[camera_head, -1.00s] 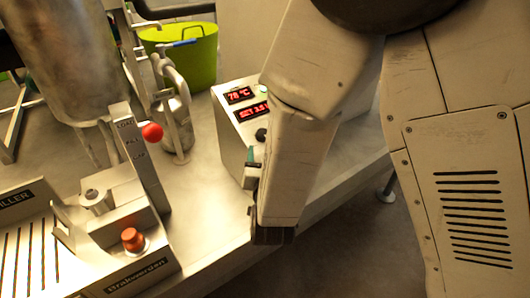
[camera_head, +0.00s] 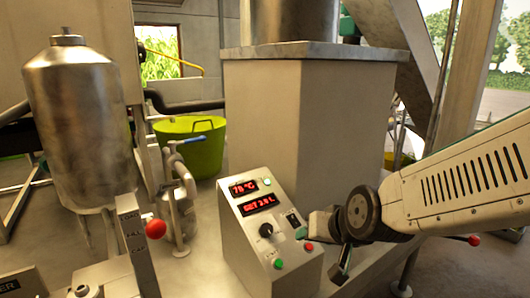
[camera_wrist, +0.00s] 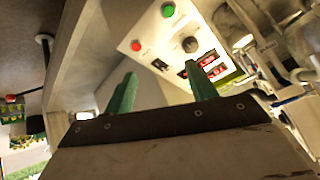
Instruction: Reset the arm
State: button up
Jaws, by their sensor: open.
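My arm (camera_head: 450,195) reaches in from the right in the head view, folded and roughly level. My gripper (camera_head: 318,248) is at its left end, just in front of the right side of a control box (camera_head: 265,235). In the wrist view my gripper (camera_wrist: 162,90) has two green fingers spread apart with nothing between them. The control box panel (camera_wrist: 165,45) lies beyond the fingers there. I cannot tell whether any part of my gripper touches the box.
The box has red displays, a black knob and coloured buttons. A metal tank (camera_head: 80,120), a red-knobbed lever (camera_head: 156,229) and a green tub (camera_head: 200,150) stand at left. A large grey pillar (camera_head: 300,130) rises behind the box. Open floor shows at lower right.

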jog(key=s+d+r+g+h, duration=0.1)
jog(key=s+d+r+g, duration=0.2)
jog(key=s+d, duration=0.4)
jog(key=s+d+r+g+h, duration=0.2)
jog(key=s+d, duration=0.6)
jog(key=s, duration=0.7)
jog(key=shift+r+g, duration=0.55)
jog(key=shift+g, duration=0.35)
